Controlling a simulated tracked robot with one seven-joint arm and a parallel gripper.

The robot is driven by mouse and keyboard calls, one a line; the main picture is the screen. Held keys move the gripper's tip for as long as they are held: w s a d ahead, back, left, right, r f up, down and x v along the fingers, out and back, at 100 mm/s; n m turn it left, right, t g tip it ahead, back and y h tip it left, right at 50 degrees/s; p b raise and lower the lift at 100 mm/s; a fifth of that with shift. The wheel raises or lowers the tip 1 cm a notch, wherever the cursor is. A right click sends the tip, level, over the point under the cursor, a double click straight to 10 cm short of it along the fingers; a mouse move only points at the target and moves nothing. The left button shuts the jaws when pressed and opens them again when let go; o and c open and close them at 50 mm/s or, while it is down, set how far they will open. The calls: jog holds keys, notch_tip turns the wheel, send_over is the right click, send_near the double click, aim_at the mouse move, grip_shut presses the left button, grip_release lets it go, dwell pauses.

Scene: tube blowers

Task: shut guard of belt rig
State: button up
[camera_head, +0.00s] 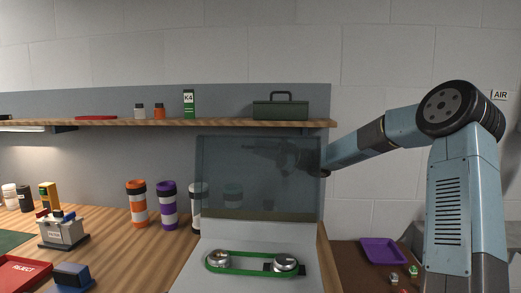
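The belt rig (218,243) stands on the wooden bench at the lower middle. Its green belt (250,271) runs around two silver pulleys. The guard (225,175) is a tinted see-through panel. It stands raised, nearly upright, at the back of the rig, so the belt and pulleys are uncovered. My gripper (280,153) shows dimly through the guard's upper right part, so it is behind the panel. Its fingers are too dark to tell open from shut, and I cannot tell whether it touches the panel.
A shelf (160,122) above holds a green toolbox (281,110) and a K4 box (189,104). Orange (138,203) and purple (168,204) banded cylinders stand left of the rig. A purple tray (383,251) lies on a brown surface at right.

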jog(key=shift+a, duration=0.2)
jog(key=shift+r, duration=0.1)
grip_shut()
